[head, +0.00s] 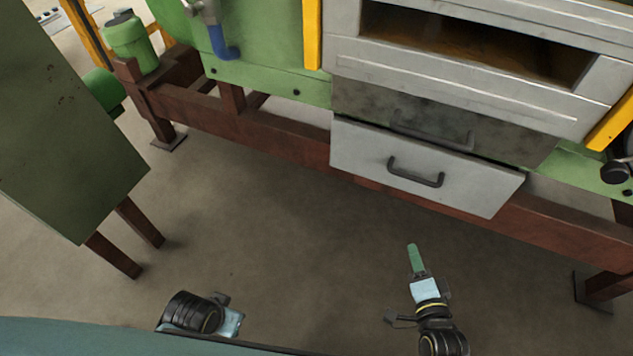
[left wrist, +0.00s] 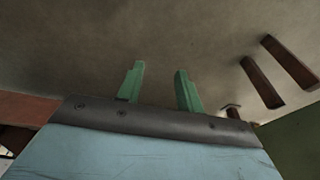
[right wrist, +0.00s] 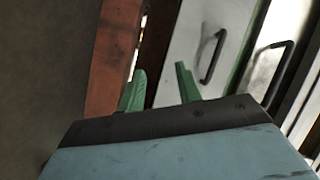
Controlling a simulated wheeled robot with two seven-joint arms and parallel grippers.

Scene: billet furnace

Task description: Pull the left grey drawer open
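A light grey drawer (head: 380,175) with a dark bar handle (head: 415,172) is set low in the furnace front. Directly above it is a darker, stained grey front (head: 380,108) with its own handle (head: 433,136). I cannot tell which is the "left" drawer. The right wrist view shows a pale front (right wrist: 185,50) with a handle (right wrist: 213,56), and a second handle (right wrist: 280,72). My right gripper (head: 415,246) is below the drawer, apart from it, fingers spread and empty. My left gripper (left wrist: 160,68) is open and empty over the floor, far from the drawers.
A reddish-brown beam frame (head: 270,133) runs below the machine. A green cabinet (head: 65,130) on brown legs stands at the left. Yellow posts (head: 312,35) flank the furnace front, and an open slot (head: 470,42) is above the drawers. The floor (head: 290,240) before the drawers is clear.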

